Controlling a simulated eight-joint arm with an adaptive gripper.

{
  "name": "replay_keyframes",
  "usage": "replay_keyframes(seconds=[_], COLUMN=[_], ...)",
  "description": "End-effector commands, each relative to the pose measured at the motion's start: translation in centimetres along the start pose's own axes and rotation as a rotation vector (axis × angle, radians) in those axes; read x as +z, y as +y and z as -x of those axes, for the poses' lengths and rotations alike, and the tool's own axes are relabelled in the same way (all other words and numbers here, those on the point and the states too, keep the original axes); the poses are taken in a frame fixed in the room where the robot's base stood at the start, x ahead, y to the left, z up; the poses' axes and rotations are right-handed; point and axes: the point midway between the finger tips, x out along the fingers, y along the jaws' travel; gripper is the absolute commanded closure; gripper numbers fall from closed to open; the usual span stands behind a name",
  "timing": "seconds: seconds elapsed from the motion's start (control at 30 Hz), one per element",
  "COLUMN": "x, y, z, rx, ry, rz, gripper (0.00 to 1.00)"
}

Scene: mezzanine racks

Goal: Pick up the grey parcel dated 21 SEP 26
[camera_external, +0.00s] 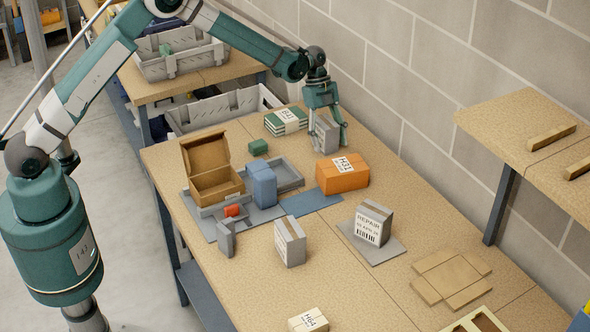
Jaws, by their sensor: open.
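Three grey parcels are on the wooden table. One grey parcel (326,140) stands at the back, near the wall, and its label is too small to read. My gripper (327,128) is open and reaches down over this parcel, with a finger on either side. I cannot tell whether the fingers touch it. A second grey parcel (373,223) stands on a grey mat at the right; its label reads REPAIR and a date that looks like an APR 26 one. A third grey parcel (290,242) stands at the front middle, its label unreadable. I cannot make out 21 SEP 26 on any parcel.
An orange box H31 (342,173) stands just in front of my gripper, and a green-and-white parcel H41 (286,121) left of it. An open brown carton (213,185), a blue item (262,184) and a grey tray (287,175) crowd the left. A shelf (520,128) overhangs the right.

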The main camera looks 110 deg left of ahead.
Motion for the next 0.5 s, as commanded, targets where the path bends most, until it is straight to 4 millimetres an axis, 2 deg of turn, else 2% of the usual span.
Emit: replay_keyframes(seconds=[0.23, 0.5], x=[0.01, 0.01], y=[0.00, 0.00], z=[0.03, 0.03], rx=[0.000, 0.000], ry=[0.000, 0.000], rz=[0.000, 0.000], gripper=[0.48, 0.82])
